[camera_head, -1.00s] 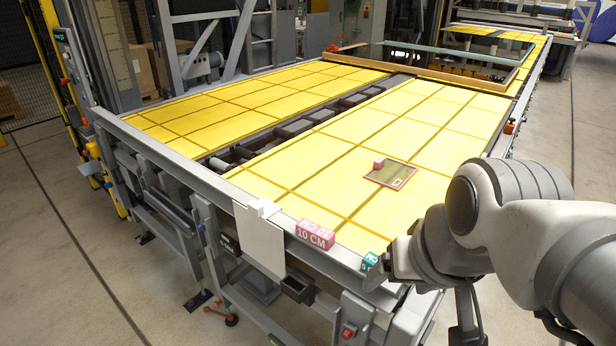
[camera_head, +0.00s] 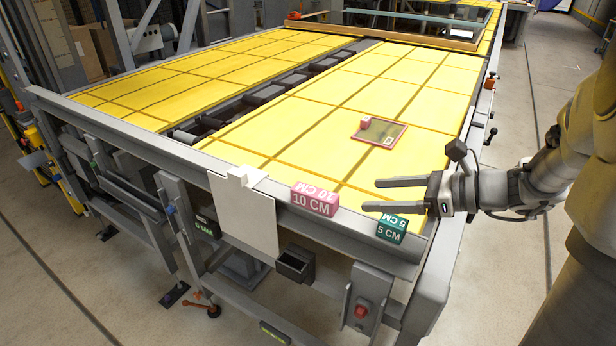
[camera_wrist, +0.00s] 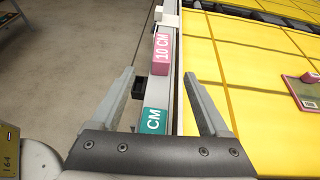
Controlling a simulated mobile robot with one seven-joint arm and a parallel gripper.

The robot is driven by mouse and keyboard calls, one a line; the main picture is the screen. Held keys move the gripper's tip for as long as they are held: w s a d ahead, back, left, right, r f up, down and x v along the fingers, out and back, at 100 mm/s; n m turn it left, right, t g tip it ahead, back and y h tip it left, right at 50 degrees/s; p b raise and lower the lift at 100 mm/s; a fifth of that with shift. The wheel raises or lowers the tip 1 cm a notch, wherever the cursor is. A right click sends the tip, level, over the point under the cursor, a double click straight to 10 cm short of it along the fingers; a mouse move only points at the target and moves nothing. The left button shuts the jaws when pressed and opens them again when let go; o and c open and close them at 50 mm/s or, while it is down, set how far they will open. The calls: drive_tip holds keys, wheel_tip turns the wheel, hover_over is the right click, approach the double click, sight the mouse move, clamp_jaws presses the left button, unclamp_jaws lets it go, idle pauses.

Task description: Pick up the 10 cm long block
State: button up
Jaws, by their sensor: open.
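The pink block marked 10 CM (camera_head: 314,200) lies on the metal front rail of the yellow table. My gripper (camera_head: 370,195) is open and empty, to the right of the pink block in the head view, with its fingers pointing left. A green block marked 5 CM (camera_head: 391,230) sits on the same rail, nearer to my gripper. In the wrist view, the green block (camera_wrist: 153,121) shows between my open fingers (camera_wrist: 160,82), and the pink block (camera_wrist: 162,54) lies farther ahead beyond the fingertips. Nothing is held.
A framed plate with a small pink piece (camera_head: 379,133) lies on the yellow table top (camera_head: 330,110). A white sheet (camera_head: 243,215) hangs over the front rail, left of the pink block. A wooden frame (camera_head: 400,34) stands at the back.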

approach(307, 194)
drive_tip(key=w+a+f, duration=0.3)
drive_tip(key=shift+f+b, duration=0.1)
drive_tip(key=shift+b, duration=0.3)
drive_tip(key=shift+x, duration=3.1)
drive_tip(key=shift+w+r, duration=0.2)
clamp_jaws()
